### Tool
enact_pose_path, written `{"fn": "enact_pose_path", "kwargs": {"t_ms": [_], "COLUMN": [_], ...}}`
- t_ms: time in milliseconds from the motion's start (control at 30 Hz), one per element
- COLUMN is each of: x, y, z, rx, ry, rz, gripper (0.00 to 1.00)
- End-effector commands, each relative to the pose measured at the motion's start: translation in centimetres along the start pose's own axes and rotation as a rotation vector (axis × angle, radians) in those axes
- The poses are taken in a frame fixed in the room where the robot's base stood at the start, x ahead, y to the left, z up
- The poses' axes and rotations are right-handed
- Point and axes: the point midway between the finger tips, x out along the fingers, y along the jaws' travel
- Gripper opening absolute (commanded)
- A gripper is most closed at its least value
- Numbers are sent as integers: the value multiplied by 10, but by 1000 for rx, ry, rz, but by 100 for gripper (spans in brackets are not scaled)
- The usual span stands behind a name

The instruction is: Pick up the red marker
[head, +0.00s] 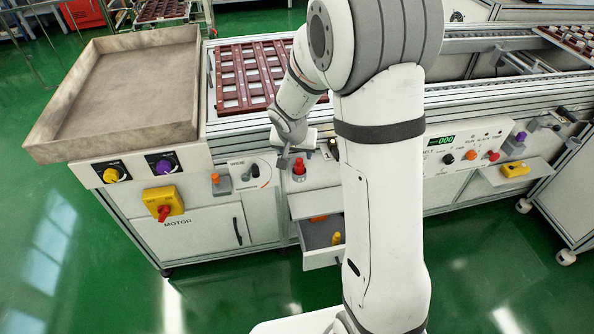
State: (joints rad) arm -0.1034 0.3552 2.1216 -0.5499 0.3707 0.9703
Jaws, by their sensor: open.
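My arm crosses the middle of the view and hides part of the panel to the right.
An open drawer (312,260) below holds a yellow piece (337,238). A grey lever block with an orange top (216,179) stands left. A yellow switch box (176,195) sits further left, under a large grey tray (120,85). Brown slatted trays (243,72) lie on the conveyor behind.

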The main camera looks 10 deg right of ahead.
Motion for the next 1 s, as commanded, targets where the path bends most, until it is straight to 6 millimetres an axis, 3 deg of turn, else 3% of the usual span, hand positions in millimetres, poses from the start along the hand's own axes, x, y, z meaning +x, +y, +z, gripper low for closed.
{"fn": "enact_pose_path", "kwargs": {"t_ms": [600,900,1000], "x": [79,82,82], "y": [3,3,4], "z": [1,0,0], "rx": [7,6,7], "ry": [0,1,1], "rz": [-1,-1,-1], "gripper": [52,52,45]}}
